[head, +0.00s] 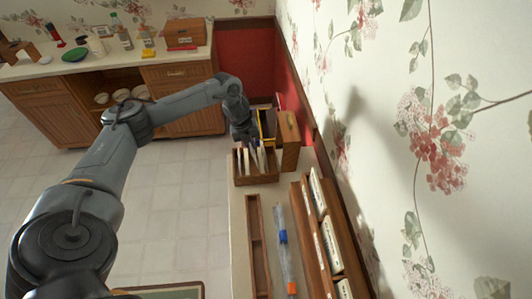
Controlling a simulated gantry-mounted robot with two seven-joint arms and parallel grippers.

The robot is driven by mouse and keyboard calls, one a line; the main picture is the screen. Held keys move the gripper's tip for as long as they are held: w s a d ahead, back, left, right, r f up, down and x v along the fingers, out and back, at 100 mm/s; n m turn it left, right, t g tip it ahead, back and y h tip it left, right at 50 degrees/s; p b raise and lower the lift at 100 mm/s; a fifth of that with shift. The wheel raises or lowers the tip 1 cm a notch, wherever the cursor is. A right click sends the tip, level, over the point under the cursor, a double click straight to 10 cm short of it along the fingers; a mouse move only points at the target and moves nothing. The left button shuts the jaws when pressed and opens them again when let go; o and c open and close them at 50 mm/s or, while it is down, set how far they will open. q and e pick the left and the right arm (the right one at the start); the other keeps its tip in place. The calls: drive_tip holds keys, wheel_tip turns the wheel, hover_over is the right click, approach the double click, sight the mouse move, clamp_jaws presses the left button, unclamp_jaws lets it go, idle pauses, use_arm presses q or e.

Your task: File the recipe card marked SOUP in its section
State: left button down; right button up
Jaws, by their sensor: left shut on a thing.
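My left gripper (245,138) is at the far end of the narrow counter, directly above a small open wooden box (258,180). Thin upright cards or dividers (255,157), white and coloured, stand in this box. The gripper is shut on what seems to be a recipe card, mostly hidden by the gripper and the box contents. I cannot read SOUP or any other lettering at this size. I cannot tell whether the held card touches the box. My right gripper is out of view.
A taller wooden box (290,140) stands behind, close to the wall. A cluttered cabinet (180,75) stands at far left.

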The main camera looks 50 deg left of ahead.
use_arm(q)
drive_tip(key=shift+a+f+m+b, duration=0.2)
drive_tip(key=shift+a+f+b, duration=0.3)
drive_tip(key=shift+f+b, duration=0.4)
drive_tip(key=shift+a+f+m+b, duration=0.2)
drive_tip(key=shift+a+f+b, duration=0.25)
drive_tip(key=shift+f+b, duration=0.4)
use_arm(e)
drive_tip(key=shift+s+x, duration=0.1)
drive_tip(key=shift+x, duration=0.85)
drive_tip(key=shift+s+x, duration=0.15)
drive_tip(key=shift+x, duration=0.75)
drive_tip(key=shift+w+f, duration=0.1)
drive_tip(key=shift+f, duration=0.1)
use_arm(q)
drive_tip(key=shift+f, duration=0.15)
drive_tip(key=shift+f+b, duration=1.85)
drive_tip(key=shift+f, duration=0.85)
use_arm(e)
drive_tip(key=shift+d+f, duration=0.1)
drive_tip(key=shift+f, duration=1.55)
